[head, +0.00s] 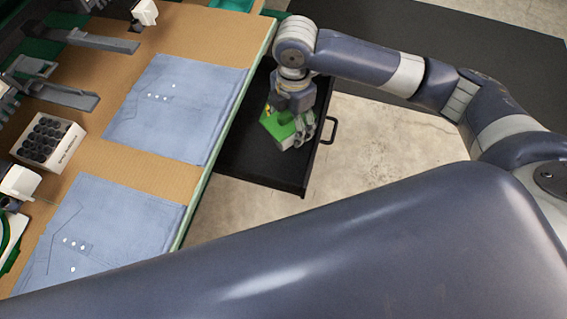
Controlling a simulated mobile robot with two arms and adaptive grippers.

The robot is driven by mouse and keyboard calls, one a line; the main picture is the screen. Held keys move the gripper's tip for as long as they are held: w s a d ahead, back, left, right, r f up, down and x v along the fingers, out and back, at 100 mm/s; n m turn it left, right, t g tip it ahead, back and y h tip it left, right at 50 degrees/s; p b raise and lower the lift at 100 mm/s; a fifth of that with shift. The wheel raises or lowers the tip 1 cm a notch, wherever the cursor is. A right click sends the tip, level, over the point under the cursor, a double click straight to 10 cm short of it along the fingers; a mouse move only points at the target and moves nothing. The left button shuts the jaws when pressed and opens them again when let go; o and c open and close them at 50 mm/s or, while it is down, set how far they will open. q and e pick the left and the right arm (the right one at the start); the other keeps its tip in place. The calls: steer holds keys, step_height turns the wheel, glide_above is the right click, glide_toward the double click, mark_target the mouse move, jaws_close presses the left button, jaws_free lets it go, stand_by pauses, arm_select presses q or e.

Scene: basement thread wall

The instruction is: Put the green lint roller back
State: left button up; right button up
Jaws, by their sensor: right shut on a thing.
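My right gripper (301,137) points down over an open black drawer (245,165) at the table's right edge. It is shut on the green lint roller (277,128), which shows as a small green block with a paler lower edge. The fingers partly hide the roller. I cannot tell whether the roller touches the drawer floor. The drawer's visible floor looks bare and its handle (331,131) is on the right side. My left gripper is not in view.
The tan work table (135,172) on the left carries two folded blue denim pieces (178,105) (105,228). A white box of dark spools (48,139) and machine arms (95,38) stand at its left. Concrete floor (375,140) and a dark mat (440,40) lie to the right.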

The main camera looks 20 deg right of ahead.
mark_target(285, 160)
steer(key=f+n+b, duration=0.1)
steer(key=f+n, duration=0.1)
steer(key=f, duration=0.3)
steer(key=f+n+b, duration=0.1)
steer(key=f+n, duration=0.1)
steer(key=f, duration=0.4)
steer(key=w+a+f+n+b, duration=0.1)
steer(key=f+n, duration=0.2)
steer(key=f, duration=0.3)
steer(key=shift+f, duration=0.1)
steer(key=shift+f, duration=0.2)
steer(key=o, duration=0.7)
steer(key=shift+r, duration=0.1)
step_height(285, 160, up, 12)
steer(key=shift+r+p, duration=0.1)
steer(key=shift+p, duration=0.35)
